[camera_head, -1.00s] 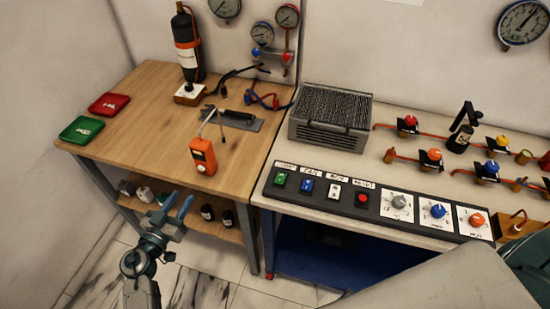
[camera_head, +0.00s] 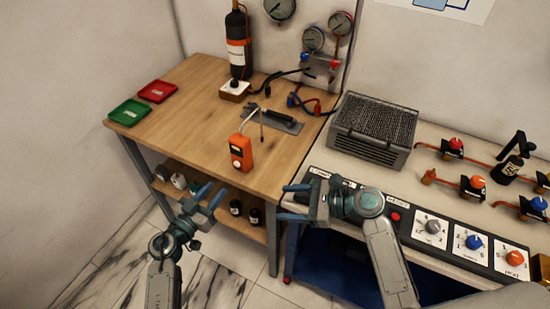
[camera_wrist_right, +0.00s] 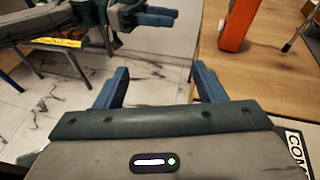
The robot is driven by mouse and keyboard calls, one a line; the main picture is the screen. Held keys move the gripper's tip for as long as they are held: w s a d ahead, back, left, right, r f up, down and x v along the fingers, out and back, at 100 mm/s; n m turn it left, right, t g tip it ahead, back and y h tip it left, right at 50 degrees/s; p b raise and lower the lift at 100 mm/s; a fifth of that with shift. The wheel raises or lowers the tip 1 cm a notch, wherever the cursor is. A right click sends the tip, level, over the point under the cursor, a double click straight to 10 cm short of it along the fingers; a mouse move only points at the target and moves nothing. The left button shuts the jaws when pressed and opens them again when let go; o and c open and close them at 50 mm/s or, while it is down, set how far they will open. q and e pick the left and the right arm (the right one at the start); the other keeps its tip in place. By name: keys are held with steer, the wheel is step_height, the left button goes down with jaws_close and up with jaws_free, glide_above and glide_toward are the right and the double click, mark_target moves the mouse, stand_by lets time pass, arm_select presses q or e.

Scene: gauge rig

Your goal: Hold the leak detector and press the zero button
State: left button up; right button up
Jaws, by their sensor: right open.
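The leak detector (camera_head: 241,153) is an orange handheld box with a dark display and a thin bent probe. It stands near the front edge of the wooden bench. Its orange body also shows at the top of the right wrist view (camera_wrist_right: 237,25). A small pale round spot is on its lower front; I cannot tell whether this is the zero button. My left gripper (camera_head: 213,193) is open and empty, in front of the bench and below the detector. My right gripper (camera_head: 288,200) is open and empty, right of and nearer than the detector, pointing left.
The wooden bench (camera_head: 190,110) carries red (camera_head: 157,92) and green (camera_head: 130,113) trays, a black cylinder (camera_head: 238,45) and cables. To the right is a grey bench with a metal heater box (camera_head: 368,130), valves and a switch panel partly hidden by my right arm. Bottles stand on the lower shelf.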

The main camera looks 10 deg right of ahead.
steer(key=w+a+r+m+t, duration=0.1)
steer(key=w+r+t, duration=0.1)
steer(key=w, duration=0.3)
steer(key=m+t, duration=0.3)
steer(key=t, duration=0.1)
glide_toward(248, 149)
steer(key=x, duration=0.2)
steer(key=shift+y, duration=0.3)
steer(key=x, duration=1.1)
steer(key=shift+w+d+f, duration=0.1)
steer(key=shift+w+f, duration=0.05)
steer(key=shift+f, duration=0.1)
arm_select(q)
steer(key=shift+c, duration=0.3)
arm_select(e)
steer(key=c, duration=1.3)
arm_select(q)
jaws_close()
